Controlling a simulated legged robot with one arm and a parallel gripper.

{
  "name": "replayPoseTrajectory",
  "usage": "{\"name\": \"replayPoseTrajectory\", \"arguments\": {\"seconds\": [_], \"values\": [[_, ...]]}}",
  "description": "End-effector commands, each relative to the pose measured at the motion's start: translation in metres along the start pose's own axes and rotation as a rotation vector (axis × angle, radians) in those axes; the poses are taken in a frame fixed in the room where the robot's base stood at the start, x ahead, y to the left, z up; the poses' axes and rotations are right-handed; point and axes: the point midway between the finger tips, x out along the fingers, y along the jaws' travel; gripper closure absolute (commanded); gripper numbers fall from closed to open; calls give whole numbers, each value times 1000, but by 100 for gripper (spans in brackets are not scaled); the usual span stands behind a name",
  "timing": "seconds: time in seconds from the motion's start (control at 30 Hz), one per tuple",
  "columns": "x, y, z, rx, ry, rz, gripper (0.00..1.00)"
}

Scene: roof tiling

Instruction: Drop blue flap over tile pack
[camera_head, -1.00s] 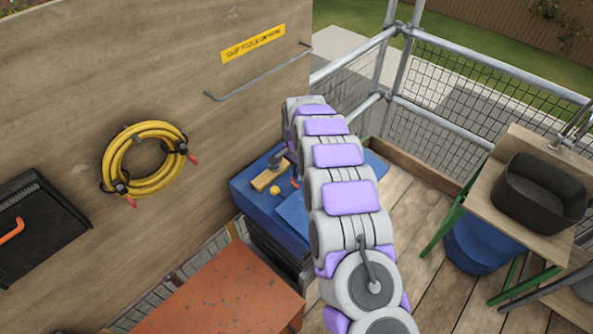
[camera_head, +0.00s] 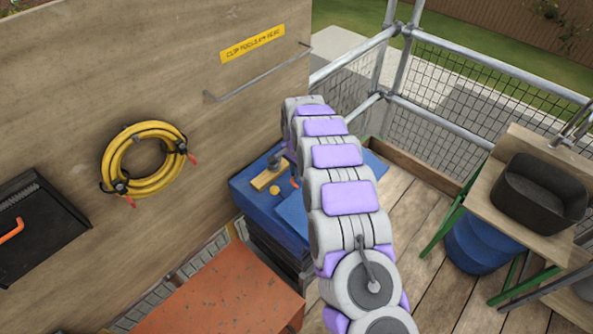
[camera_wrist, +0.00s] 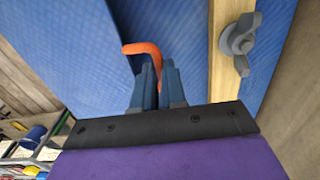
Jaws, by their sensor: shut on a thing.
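A blue quilted sheet, the flap (camera_wrist: 80,45), fills much of the wrist view, with a fold or edge running down its middle. In the head view the blue cover (camera_head: 258,203) lies over a dark stack, partly hidden by my arm. A bent orange handle (camera_wrist: 141,48) lies against the blue sheet; it also shows in the head view (camera_head: 295,182). My gripper (camera_wrist: 159,66) has its two blue fingers closed on the handle's lower part. My gripper is hidden behind my arm in the head view.
A wooden batten (camera_wrist: 228,60) with a grey wing knob (camera_wrist: 240,42) lies on the blue sheet, right of my fingers. A rusty orange surface (camera_head: 225,295) stands in front of the stack. A plywood wall (camera_head: 60,100) is left, a bench with a black tub (camera_head: 540,190) right.

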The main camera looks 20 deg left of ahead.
Motion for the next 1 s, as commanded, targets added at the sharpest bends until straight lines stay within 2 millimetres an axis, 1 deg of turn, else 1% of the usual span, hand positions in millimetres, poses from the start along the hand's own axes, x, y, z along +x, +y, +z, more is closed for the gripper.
{"name": "replayPoseTrajectory", "arguments": {"seconds": [0.4,0.57,0.77,1.0], "values": [[-2,-2,0,-1,3,-8,100],[-6,-2,0,0,3,-26,100],[-17,4,0,0,1,-80,100],[-41,14,0,1,-1,-193,100]]}}
